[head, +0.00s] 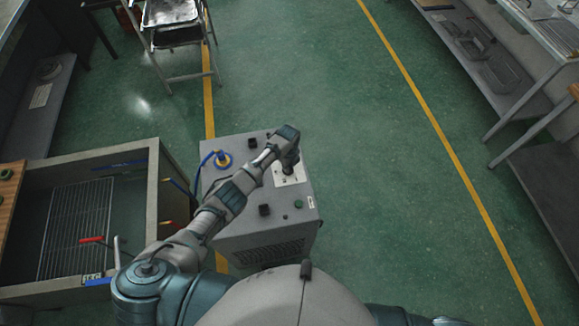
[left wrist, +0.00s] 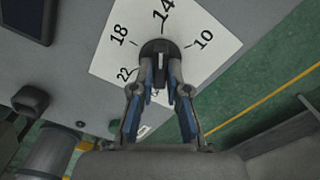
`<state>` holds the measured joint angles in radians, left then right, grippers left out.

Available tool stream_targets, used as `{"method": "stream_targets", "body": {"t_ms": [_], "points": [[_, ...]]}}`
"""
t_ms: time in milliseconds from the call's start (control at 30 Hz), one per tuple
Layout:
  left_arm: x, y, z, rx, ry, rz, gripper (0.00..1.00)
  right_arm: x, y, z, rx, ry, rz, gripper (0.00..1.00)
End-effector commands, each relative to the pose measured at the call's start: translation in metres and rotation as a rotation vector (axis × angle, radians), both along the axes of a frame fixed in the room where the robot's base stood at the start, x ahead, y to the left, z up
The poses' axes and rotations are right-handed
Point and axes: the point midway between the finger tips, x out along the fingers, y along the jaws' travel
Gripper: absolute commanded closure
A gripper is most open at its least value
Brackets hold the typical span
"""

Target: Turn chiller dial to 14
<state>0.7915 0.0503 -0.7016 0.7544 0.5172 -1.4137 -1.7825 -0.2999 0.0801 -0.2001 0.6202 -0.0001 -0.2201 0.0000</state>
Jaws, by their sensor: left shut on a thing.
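The chiller (head: 262,240) is a grey box on the floor in the middle of the head view. A white dial card (head: 292,178) lies on its top and also shows in the left wrist view (left wrist: 208,62), with 10, 14, 18 and 22 readable. The dark round dial (left wrist: 152,46) sits on this card, with the 14 just beyond it. My left gripper (left wrist: 164,70) is over the card with its fingers shut on the dial from both sides. The fingers hide part of the dial, and I cannot tell its exact setting. My right gripper is not in view.
The chiller top also has a blue hose on a yellow fitting (head: 223,159), black blocks and a green button (head: 299,204). An open grey basin with a wire rack (head: 75,228) stands to the left. The green floor to the right is clear.

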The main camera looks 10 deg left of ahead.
Motion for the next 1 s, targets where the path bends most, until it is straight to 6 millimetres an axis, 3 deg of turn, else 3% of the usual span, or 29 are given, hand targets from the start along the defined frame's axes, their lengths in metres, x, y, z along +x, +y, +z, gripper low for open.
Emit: {"method": "stream_targets", "body": {"t_ms": [500, 533, 600, 1000], "points": [[0.0050, 0.0060, 0.0028, 0.008, -0.012, -0.014, 1.00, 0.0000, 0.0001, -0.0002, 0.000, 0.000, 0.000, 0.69], [0.0051, 0.0062, 0.0028, 0.009, -0.013, -0.014, 0.78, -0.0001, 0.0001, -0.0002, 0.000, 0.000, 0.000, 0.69], [0.0047, 0.0056, 0.0026, 0.007, -0.012, -0.014, 0.61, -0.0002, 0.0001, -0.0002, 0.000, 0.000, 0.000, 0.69], [0.0030, 0.0001, 0.0099, 0.004, -0.010, -0.017, 0.60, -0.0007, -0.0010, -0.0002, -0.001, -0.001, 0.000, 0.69]]}}
